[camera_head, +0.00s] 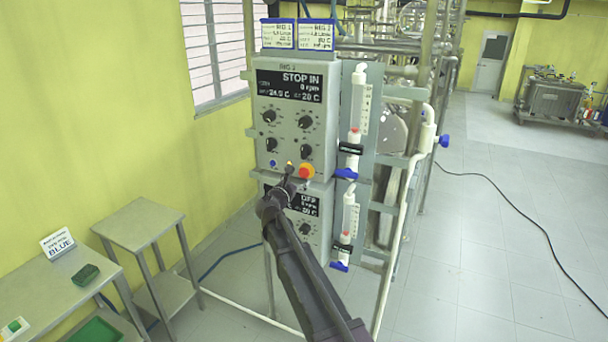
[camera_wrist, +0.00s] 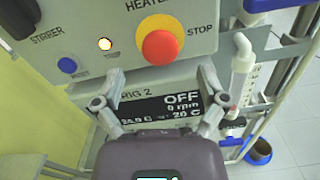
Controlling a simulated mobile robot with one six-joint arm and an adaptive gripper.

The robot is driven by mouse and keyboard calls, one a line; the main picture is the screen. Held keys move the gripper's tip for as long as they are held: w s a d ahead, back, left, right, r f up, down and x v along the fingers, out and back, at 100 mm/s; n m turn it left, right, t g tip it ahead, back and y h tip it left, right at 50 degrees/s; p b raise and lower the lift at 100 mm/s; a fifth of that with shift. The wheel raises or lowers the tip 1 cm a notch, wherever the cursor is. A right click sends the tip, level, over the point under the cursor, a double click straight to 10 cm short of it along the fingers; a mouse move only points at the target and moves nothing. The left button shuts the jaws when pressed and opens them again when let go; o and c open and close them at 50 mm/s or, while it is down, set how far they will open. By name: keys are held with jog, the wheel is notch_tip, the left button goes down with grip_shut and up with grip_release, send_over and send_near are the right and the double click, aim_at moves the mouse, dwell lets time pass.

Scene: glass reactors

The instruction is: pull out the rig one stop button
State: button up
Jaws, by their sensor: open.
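The rig one stop button (camera_head: 306,172) is a round red knob with a yellow part, at the lower right of the upper control box (camera_head: 262,105). That box's display (camera_head: 290,86) reads "STOP IN". In the wrist view the button (camera_wrist: 160,46) is large, beside the word STOP. My gripper (camera_head: 289,168) is in front of the box's lower edge, just left of the button in the head view. In the wrist view my gripper (camera_wrist: 152,92) has its two fingers spread, with nothing between them. The button lies above the fingertips there, apart from them.
The lower box's display (camera_wrist: 180,105) reads "OFF" under "RIG 2". A small lit lamp (camera_wrist: 105,44) and blue button (camera_wrist: 67,65) sit left of the stop button. Flowmeter tubes (camera_head: 355,120) stand at right. Tables (camera_head: 140,222) are at left. Open floor (camera_head: 500,240) lies right.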

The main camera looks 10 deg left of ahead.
aim_at(303, 174)
jog(key=shift+x, duration=2.4)
grip_shut()
jog(key=shift+s+a, duration=0.15)
jog(key=shift+s, duration=0.4)
grip_release()
jog(key=shift+s, duration=0.1)
